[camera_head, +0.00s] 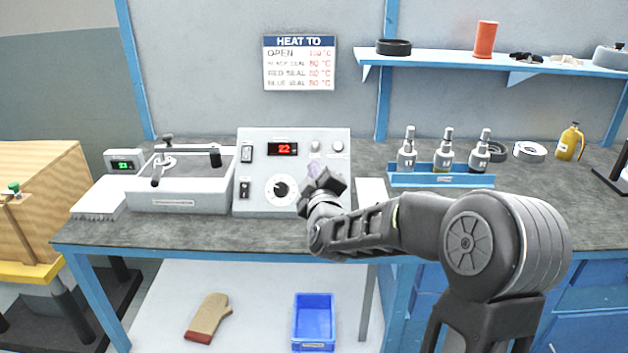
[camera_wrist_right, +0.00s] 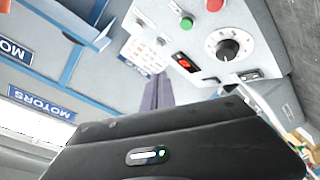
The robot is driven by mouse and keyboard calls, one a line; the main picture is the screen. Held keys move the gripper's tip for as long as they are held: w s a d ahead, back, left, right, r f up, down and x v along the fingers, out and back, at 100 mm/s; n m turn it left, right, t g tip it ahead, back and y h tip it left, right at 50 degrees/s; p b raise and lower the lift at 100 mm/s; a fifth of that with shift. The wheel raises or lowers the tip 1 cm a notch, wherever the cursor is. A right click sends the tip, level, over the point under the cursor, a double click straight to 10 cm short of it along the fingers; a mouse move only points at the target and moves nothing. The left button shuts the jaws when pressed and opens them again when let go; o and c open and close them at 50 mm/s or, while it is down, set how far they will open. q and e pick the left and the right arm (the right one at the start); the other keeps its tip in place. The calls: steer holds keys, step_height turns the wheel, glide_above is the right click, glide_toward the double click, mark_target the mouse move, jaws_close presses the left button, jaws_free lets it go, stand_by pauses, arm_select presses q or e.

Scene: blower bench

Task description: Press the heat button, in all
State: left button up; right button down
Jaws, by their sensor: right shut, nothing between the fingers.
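The white control box (camera_head: 257,207) stands on the bench with a red display (camera_head: 283,149) reading 22 and a black dial (camera_head: 280,190). My right gripper (camera_head: 316,170) is shut and empty in front of the box's right half, covering part of its face. In the right wrist view my shut fingers (camera_wrist_right: 158,92) point towards the box. That view shows a green button (camera_wrist_right: 186,22) and a red button (camera_wrist_right: 214,4) on the box face, apart from the fingers. Which one is the heat button I cannot read. My left gripper is not in view.
A grey tank with a clamp (camera_head: 180,203) stands left of the box, beside a small green display (camera_head: 124,164). A blue rack (camera_head: 442,181) of bottles stands to the right. A HEAT TO sign (camera_head: 299,63) hangs behind. The bench front is mostly clear.

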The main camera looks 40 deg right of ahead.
steer(key=shift+w+f, duration=0.1)
steer(key=w+d+f+b, duration=0.2)
steer(key=f+b, duration=0.1)
steer(key=w+d+f+b, duration=0.1)
steer(key=w+f, duration=0.1)
steer(key=shift+d+f, duration=0.1)
steer(key=shift+f, duration=0.1)
steer(key=shift+w+d+f+b, duration=0.3)
steer(key=shift+w+b, duration=0.1)
stand_by(1.8)
steer(key=shift+w+d+f+b, duration=0.15)
steer(key=shift+w+f+b, duration=0.1)
steer(key=shift+f+b, duration=0.1)
steer(key=shift+w+d+f+b, duration=0.2)
steer(key=shift+b, duration=0.1)
stand_by(0.7)
stand_by(0.3)
steer(key=shift+s+a+r+p, duration=0.3)
steer(key=shift+s+a+r, duration=0.05)
steer(key=shift+s+r, duration=0.15)
